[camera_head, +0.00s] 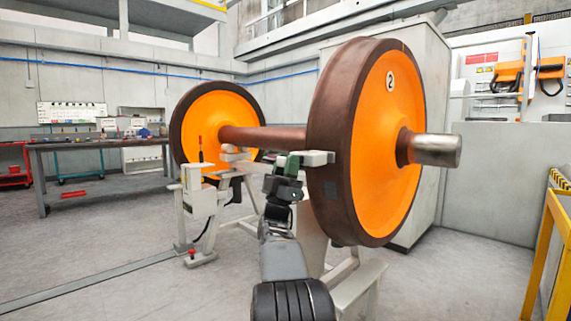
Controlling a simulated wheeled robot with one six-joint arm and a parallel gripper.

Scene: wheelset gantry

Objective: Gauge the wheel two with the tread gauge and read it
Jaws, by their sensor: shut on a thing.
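Wheel two (385,185) is the large orange wheel on the right, with a brown rim and a white round "2" label (390,80). It stands upright on a brown axle (262,138), with a bare metal axle end on its right. My gripper (284,186) is at the left of its rim, in front of the axle, and is shut on a small dark green thing (294,163), apparently the tread gauge. A pale bar beside it reaches to the brown tread; I cannot tell whether it belongs to the gauge or whether it touches. The jaws are partly hidden by my wrist.
A second orange wheel (207,115) is at the far end of the axle. A pale stand (198,195) with a red-tipped post stands left of my arm. A workbench (100,143) is at the back left. A yellow rail (548,255) is at the right. The left floor is mostly clear.

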